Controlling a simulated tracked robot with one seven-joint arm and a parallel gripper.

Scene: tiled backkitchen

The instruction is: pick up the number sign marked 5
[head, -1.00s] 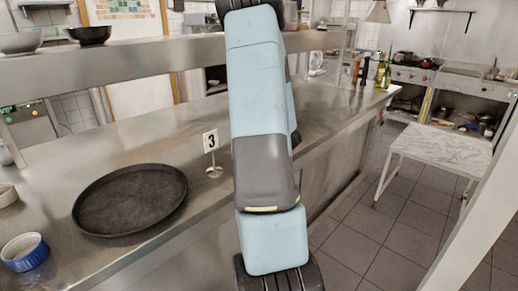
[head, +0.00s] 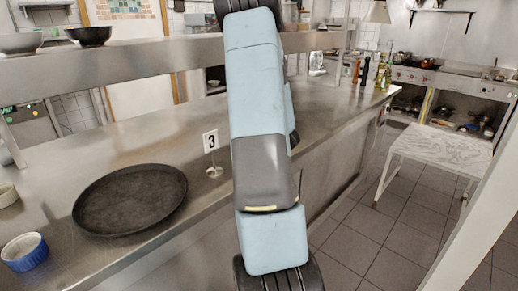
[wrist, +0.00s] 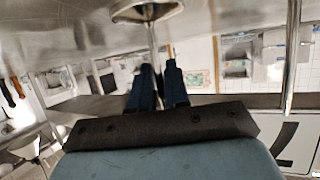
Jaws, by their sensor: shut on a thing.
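In the wrist view, which looks upside down, my gripper (wrist: 158,84) has its two dark blue fingers closed around the thin metal stem of a number sign (wrist: 152,40). The sign's round base (wrist: 146,11) shows at the top, by the steel surface. I cannot tell whether the base touches that surface. Its card and number are hidden, so I cannot read a 5. In the head view my gripper and this sign are hidden behind my arm.
A sign marked 3 (head: 210,141) stands on the steel counter (head: 130,138), left of my arm. Another sign's card (wrist: 292,140), partly cut off, is close at lower right in the wrist view. A round black tray (head: 130,200) and blue ramekin (head: 25,252) are at left.

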